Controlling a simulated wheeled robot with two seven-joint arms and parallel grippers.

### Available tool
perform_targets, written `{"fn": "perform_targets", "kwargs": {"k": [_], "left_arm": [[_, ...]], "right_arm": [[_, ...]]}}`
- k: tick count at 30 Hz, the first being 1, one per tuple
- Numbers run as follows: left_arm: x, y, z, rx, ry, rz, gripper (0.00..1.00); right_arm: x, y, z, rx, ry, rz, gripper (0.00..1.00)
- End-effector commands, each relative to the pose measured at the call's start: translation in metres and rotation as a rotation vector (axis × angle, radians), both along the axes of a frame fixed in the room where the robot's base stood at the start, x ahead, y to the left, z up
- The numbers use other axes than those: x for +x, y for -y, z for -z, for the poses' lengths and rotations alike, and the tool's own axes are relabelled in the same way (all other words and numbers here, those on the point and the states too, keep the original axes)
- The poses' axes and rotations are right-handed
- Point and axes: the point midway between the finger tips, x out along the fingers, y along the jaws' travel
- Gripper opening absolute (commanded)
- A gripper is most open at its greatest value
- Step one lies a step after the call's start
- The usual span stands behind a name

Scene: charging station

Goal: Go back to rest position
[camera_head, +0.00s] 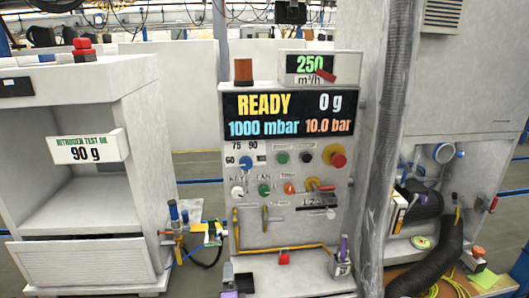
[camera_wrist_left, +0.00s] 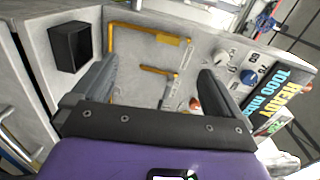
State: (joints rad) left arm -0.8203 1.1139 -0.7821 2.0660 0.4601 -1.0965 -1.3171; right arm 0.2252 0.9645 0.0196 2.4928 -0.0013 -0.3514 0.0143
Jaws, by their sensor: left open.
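The charging station panel (camera_head: 290,190) stands upright in the middle of the head view. Its display (camera_head: 290,115) reads READY, 0 g, 1000 mbar and 10.0 bar. My left gripper (camera_wrist_left: 155,80) shows in the left wrist view with its two grey fingers spread apart and nothing between them. It faces the panel, which appears turned on its side there, with yellow pipes (camera_wrist_left: 150,34) beyond the fingers and a blue knob (camera_wrist_left: 249,76) to their right. I see no clear gripper in the head view. My right gripper is not in view.
A white cabinet (camera_head: 85,215) with a 90 g sign stands at the left. A thick grey hose (camera_head: 398,120) runs down right of the panel. A dark box (camera_wrist_left: 70,46) sits on the panel beside the left gripper. Floor shows between cabinet and panel.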

Motion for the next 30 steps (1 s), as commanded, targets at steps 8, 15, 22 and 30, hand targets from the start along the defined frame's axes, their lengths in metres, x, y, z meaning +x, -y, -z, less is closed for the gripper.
{"fn": "perform_targets", "kwargs": {"k": [8,15,22,30], "left_arm": [[-0.034,-0.036,0.088,-0.274,-0.246,-0.104,1.0],[-0.117,-0.058,0.193,-0.711,-0.581,-0.334,1.0],[-0.242,-0.031,0.254,-1.262,-0.94,-0.726,1.0],[-0.319,0.006,0.248,-1.594,-1.159,-1.055,1.0]], "right_arm": [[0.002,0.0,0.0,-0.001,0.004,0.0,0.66],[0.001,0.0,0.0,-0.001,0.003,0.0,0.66],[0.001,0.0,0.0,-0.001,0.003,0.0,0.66],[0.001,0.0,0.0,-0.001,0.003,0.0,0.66]]}}
